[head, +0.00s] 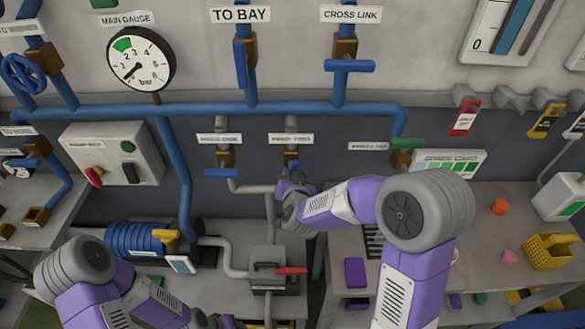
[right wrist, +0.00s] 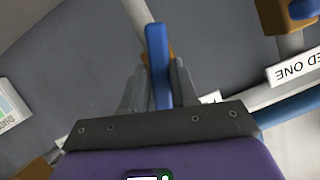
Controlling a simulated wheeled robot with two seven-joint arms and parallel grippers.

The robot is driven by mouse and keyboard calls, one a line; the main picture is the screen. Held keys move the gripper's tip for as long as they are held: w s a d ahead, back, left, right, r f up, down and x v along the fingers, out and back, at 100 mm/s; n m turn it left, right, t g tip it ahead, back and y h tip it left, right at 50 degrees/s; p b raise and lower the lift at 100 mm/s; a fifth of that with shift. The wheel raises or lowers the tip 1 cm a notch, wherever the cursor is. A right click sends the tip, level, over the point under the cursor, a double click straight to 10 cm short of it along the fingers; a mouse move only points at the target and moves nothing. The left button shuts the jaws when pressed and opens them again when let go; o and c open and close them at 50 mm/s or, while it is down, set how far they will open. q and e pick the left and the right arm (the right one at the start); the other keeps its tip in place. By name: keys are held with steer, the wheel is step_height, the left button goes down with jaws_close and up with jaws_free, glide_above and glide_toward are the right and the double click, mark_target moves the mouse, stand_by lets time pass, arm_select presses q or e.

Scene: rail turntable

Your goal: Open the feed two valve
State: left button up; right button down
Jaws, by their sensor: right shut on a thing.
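The feed two valve (head: 291,157) sits under its white label (head: 291,139) on the panel, in the middle of the head view. Its blue handle is mostly hidden there by my right gripper (head: 292,180). In the right wrist view the blue handle (right wrist: 157,60) stands between the two grey fingers (right wrist: 158,90), which are shut on it. It looks roughly in line with the pale pipe behind it, but its exact angle is hard to tell. My left arm shows at the lower left of the head view; its fingers are outside the picture.
The feed one valve's blue handle (head: 221,173) lies level, close left. Below stand a grey box with a red lever (head: 291,271) and a blue pump (head: 137,239). A bench (head: 480,230) with small objects fills the right.

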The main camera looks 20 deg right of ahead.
steer(key=shift+a+r+n+h+p, duration=0.1)
steer(key=shift+n+h+p, duration=0.25)
steer(key=shift+p, duration=0.25)
steer(key=shift+w, duration=0.1)
steer(key=c, duration=1)
jaws_free()
steer(key=shift+o, duration=0.2)
steer(key=v, duration=0.7)
steer(key=shift+s, duration=0.3)
